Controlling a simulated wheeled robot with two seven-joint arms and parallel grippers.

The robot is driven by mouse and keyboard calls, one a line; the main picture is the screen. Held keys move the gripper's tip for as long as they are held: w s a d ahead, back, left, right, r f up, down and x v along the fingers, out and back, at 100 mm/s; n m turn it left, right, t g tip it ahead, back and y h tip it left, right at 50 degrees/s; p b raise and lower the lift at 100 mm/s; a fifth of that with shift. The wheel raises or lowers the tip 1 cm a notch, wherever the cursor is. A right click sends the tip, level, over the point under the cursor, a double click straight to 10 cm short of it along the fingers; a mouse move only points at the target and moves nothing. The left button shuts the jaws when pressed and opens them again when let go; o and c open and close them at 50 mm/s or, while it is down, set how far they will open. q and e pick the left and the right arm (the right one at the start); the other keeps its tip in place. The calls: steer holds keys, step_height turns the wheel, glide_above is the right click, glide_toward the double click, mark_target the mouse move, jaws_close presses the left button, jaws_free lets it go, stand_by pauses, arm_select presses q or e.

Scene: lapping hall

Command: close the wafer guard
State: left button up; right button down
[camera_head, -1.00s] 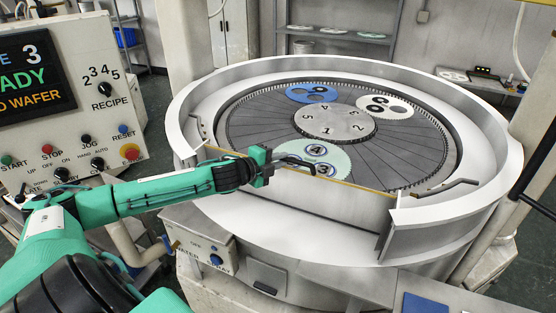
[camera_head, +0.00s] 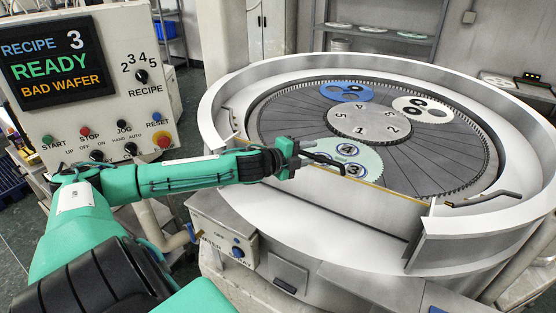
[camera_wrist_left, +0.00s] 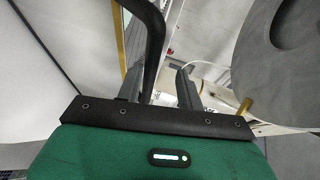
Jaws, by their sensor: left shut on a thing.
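The wafer guard (camera_head: 370,208) is a pale panel with a yellow top edge across the front of the round lapping machine. A black bar handle (camera_head: 328,161) sticks out near its top edge. My left gripper (camera_head: 300,156) is shut on the near end of this handle. In the left wrist view the handle (camera_wrist_left: 152,35) runs down between the two grey fingers (camera_wrist_left: 160,78), with the guard's yellow edge (camera_wrist_left: 118,38) beside it. The fingers partly hide the handle. Whether the guard's right end touches the rim is hard to tell. My right gripper is not in view.
The machine's white rim (camera_head: 490,220) curves around a dark plate (camera_head: 290,120) bearing blue, white and pale green carriers with wafers. A control panel (camera_head: 90,100) at left reads "READY" and "BAD WAFER". A small switch box (camera_head: 222,238) sits below my left arm.

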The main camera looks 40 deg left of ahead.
arm_select(q)
steer(key=p+v, duration=0.1)
steer(key=v, duration=1.1)
steer(key=shift+s, duration=0.25)
stand_by(0.7)
steer(key=shift+a+r, duration=0.1)
steer(key=shift+a, duration=0.05)
stand_by(0.4)
